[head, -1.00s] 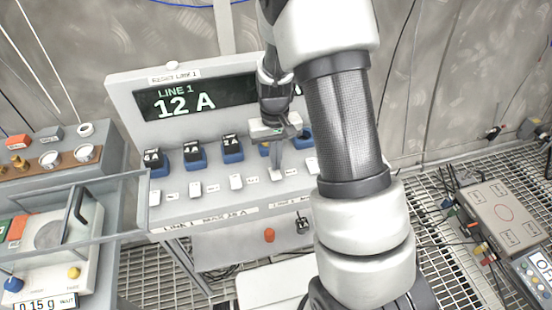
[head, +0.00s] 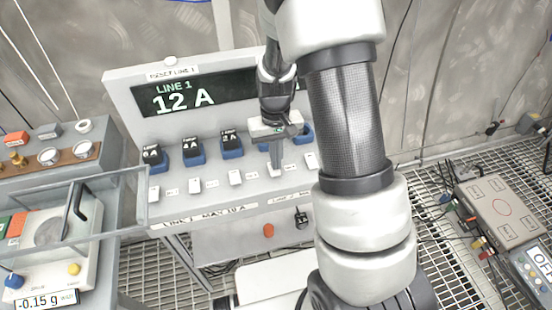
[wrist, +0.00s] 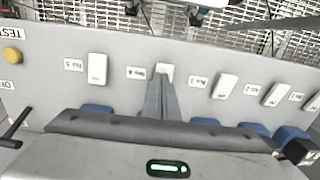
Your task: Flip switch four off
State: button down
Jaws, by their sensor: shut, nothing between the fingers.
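Switch four (wrist: 166,70) is a white rocker labelled No.4 on the sloping grey panel (wrist: 130,92). It is partly hidden behind my fingertips in the wrist view, and its on or off position cannot be told. My gripper (wrist: 160,84) is shut and empty, with its fingertips at the near edge of switch four; contact cannot be told. In the head view my gripper (head: 275,167) points down at the fourth rocker from the left. The neighbouring rockers are switch three (wrist: 225,86) and switch five (wrist: 97,69).
The panel display (head: 190,97) reads LINE 1, 12 A. Blue-based plugs (head: 193,153) stand behind the switch row, close to my gripper. A balance (head: 60,235) with a clear cover is at left. A grey box (head: 500,210) with cables lies at right.

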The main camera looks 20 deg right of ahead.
notch_tip(320, 180, up, 14)
jog(key=p, duration=0.2)
jog(key=shift+w+p, duration=0.25)
jog(key=shift+p, duration=0.15)
jog(key=m, duration=1.2)
jog(key=s+m, duration=0.1)
jog(key=m, duration=0.5)
jog(key=shift+a+p, duration=0.35)
jog(key=f, duration=0.4)
jog(key=f+b, duration=0.1)
jog(key=f, duration=0.9)
jog(key=shift+s, duration=0.25)
jog(key=shift+f, duration=0.1)
